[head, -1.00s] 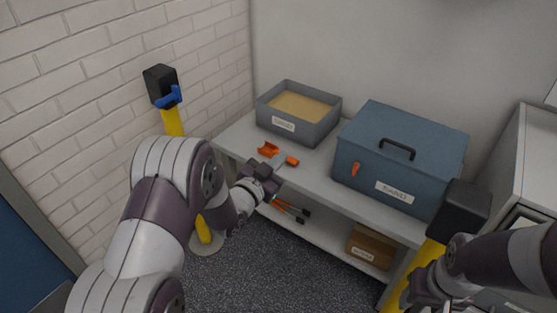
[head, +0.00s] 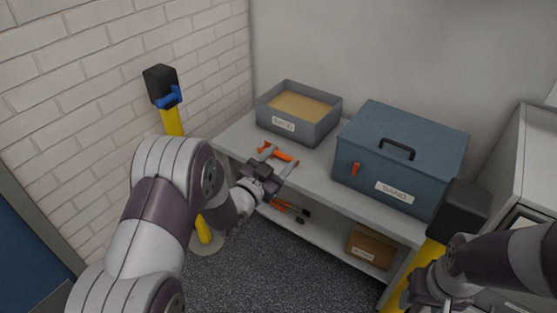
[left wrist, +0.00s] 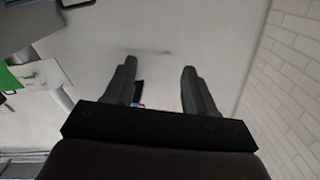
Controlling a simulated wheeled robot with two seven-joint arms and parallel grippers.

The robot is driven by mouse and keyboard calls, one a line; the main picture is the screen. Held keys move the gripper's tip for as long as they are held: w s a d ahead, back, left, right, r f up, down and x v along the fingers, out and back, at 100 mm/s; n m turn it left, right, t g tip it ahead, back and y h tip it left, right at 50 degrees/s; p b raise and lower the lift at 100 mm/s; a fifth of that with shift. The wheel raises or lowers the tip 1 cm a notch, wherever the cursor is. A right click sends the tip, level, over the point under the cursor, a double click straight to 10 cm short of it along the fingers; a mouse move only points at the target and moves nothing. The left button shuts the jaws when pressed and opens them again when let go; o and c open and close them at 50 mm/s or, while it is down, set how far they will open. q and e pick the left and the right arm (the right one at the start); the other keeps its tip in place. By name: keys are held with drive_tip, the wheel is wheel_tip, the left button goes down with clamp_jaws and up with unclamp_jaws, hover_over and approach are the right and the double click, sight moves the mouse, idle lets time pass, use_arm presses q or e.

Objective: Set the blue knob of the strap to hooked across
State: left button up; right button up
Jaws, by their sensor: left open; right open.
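The blue knob (head: 168,98) sits on the black head of a yellow post at the left, in front of the brick wall. A strap cannot be made out clearly. My left gripper (head: 278,160) is open and empty at the shelf's front edge, to the right of the knob and well apart from it. Its two spread fingers also show in the left wrist view (left wrist: 158,75). My right gripper (head: 432,292) is open at the lower right, beside another yellow post and partly cut off by the frame's bottom.
An orange tool (head: 280,154) lies on the shelf (head: 318,168) behind my left gripper. A grey sand tray (head: 283,128) and a blue lidded sand box (head: 385,170) stand on it. Orange-handled tools (head: 290,208) and a brown box (head: 371,247) are below. Dark floor is open in front.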

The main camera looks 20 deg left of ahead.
use_arm(q)
drive_tip(key=v, duration=1.2)
drive_tip(key=shift+s, duration=0.35)
drive_tip(key=shift+a, duration=0.1)
